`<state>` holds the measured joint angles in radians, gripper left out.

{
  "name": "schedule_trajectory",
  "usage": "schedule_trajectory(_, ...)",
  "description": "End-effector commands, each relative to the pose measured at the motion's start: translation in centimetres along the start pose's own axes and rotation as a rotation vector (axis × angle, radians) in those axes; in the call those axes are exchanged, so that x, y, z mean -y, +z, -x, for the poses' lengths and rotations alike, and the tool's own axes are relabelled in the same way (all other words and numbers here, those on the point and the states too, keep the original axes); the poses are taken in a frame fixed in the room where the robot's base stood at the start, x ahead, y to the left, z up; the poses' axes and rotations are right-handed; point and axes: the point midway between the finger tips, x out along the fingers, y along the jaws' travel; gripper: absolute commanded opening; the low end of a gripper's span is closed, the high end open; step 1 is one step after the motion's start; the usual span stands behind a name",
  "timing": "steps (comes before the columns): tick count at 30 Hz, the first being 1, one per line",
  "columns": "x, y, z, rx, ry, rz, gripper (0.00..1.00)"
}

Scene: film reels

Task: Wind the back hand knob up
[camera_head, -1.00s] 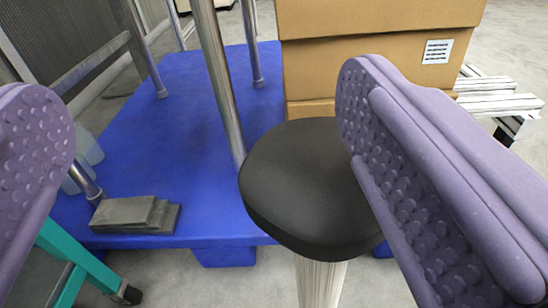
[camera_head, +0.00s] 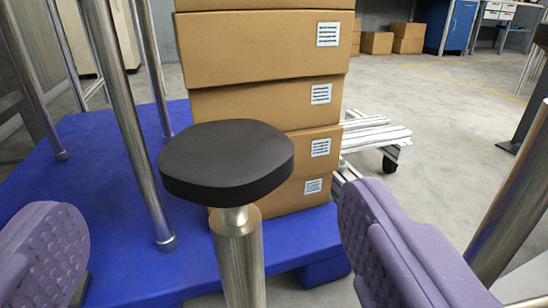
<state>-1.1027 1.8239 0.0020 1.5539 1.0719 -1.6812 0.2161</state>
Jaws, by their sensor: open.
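A black, rounded, flat-topped piece (camera_head: 226,163) sits on a short silver neck above an upright metal post, near the middle of the head camera view. It looks like a hand knob, but I cannot tell whether it is the back one. My gripper (camera_head: 212,218) is open, with its two purple, studded fingers wide apart at the lower left and lower right. The post stands between the fingers in the picture, and the black top shows above and beyond them. Nothing is held, and I see no finger touching the knob.
A blue platform (camera_head: 106,200) lies behind the knob. Stacked cardboard boxes (camera_head: 260,50) stand close behind it. Metal poles (camera_head: 128,130) rise at left, and another pole (camera_head: 515,215) stands at right. Open floor lies at upper right.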

Motion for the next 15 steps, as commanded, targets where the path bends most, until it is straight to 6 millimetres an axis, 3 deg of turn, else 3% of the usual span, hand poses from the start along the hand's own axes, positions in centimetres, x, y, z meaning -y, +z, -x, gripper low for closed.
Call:
schedule_trajectory(5,-0.5,0.3,-0.6,-0.008,0.009,0.01,0.94)
schedule_trajectory(15,-0.4,0.3,-6.2,-0.008,0.009,0.008,0.94)
